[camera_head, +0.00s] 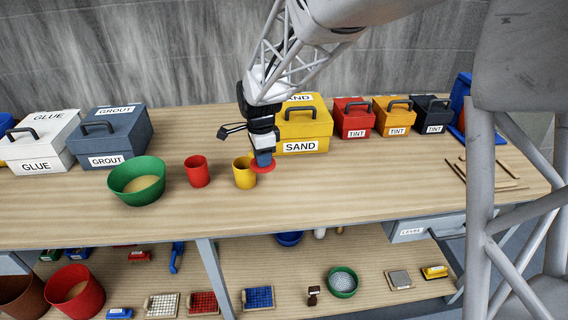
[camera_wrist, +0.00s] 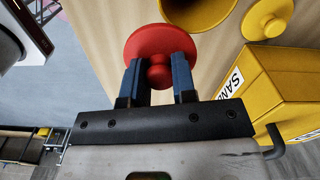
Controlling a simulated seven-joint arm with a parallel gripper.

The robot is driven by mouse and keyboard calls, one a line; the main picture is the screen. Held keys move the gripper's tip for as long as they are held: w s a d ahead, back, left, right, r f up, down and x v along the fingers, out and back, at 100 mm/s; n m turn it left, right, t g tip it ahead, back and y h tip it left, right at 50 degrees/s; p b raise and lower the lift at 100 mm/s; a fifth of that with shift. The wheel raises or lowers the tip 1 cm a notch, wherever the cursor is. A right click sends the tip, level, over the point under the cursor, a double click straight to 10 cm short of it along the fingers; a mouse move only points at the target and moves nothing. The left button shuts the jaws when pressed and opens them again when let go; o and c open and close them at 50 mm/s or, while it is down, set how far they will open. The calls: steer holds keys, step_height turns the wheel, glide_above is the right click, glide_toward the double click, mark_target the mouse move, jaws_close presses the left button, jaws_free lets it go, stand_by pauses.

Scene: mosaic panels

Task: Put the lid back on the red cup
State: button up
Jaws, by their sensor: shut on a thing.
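The red cup (camera_head: 197,172) stands upright and open on the bench, between the green bowl and the yellow cup (camera_head: 244,174). My gripper (camera_head: 263,158) is to the right of the red cup, beside the yellow cup. In the wrist view my gripper (camera_wrist: 160,74) is shut on the knob of the red lid (camera_wrist: 150,42). The red lid (camera_head: 263,168) shows under the fingers in the head view, overlapping the right side of the yellow cup. Its exact height over the bench is hard to tell. The red cup is not in the wrist view.
The yellow sand box (camera_head: 305,126) stands close behind my gripper. A yellow lid (camera_wrist: 268,16) lies near it in the wrist view. The green bowl (camera_head: 138,184) is left of the red cup. The bench front (camera_head: 330,205) is clear. Tint boxes (camera_head: 392,117) stand at right.

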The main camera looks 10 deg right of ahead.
steer(key=w+a+r+n, duration=0.1)
steer(key=w+a+r, duration=0.1)
steer(key=a, duration=0.8)
steer(key=w+a+r+n, duration=0.2)
steer(key=w+a+r, duration=0.1)
steer(key=a, duration=0.7)
steer(key=shift+w+r, duration=0.15)
steer(key=shift+r, duration=0.25)
steer(key=shift+f, duration=0.25)
steer(key=shift+f, duration=2.9)
steer(key=shift+f, duration=0.2)
steer(key=o, duration=1.4)
steer(key=shift+o, duration=0.2)
steer(key=shift+r, duration=0.2)
